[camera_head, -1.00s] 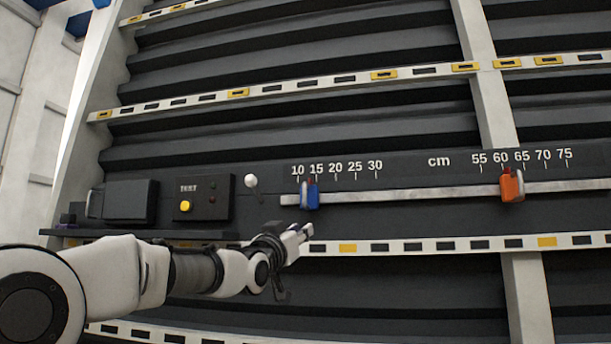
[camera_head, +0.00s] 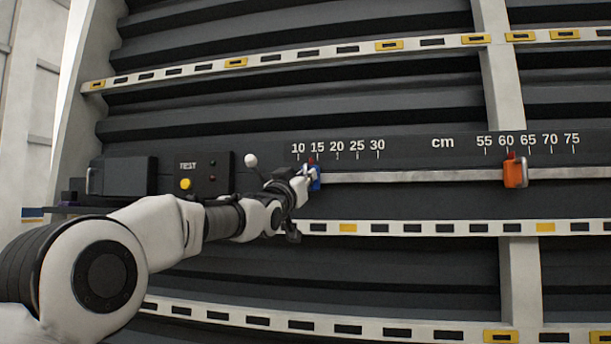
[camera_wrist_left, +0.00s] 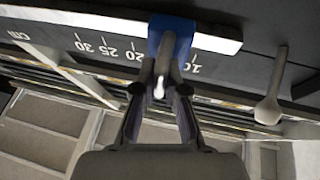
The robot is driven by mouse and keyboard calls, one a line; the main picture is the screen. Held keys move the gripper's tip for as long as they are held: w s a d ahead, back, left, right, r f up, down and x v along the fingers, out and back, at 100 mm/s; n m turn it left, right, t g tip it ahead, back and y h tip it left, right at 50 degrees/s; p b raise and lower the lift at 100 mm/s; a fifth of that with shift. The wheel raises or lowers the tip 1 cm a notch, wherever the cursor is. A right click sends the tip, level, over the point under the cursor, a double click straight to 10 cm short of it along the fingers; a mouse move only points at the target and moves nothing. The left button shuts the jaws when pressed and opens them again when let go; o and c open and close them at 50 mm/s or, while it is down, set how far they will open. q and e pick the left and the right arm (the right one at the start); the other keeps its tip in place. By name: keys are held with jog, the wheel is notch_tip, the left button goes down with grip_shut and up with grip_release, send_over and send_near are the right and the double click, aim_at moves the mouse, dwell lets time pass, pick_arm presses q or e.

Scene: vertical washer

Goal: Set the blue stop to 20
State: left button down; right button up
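The blue stop (camera_head: 315,181) sits on the pale rail just below the 15 mark of the cm scale, with a small red part on top. My left gripper (camera_head: 308,173) is at the stop and partly covers it. In the left wrist view, the blue stop (camera_wrist_left: 170,34) is straight ahead. The left gripper's fingers (camera_wrist_left: 161,88) stand on either side of its pale handle (camera_wrist_left: 160,72). Whether they press on the handle is unclear. The right gripper is not in view.
An orange stop (camera_head: 514,173) sits on the same rail (camera_head: 420,177) between 60 and 65. The rail between the stops is clear. A white-knobbed lever (camera_head: 251,160) and a TEST panel with a yellow button (camera_head: 185,184) lie left of the blue stop.

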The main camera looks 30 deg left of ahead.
pick_arm(q)
jog(key=d, duration=0.2)
jog(key=w+d+b, duration=0.1)
jog(key=d, duration=0.3)
jog(key=shift+w+d, duration=0.15)
jog(key=shift+w, duration=0.1)
jog(key=c, duration=1.5)
grip_release()
jog(key=shift+a, duration=0.25)
jog(key=v, duration=0.7)
jog(key=shift+s+f, duration=0.15)
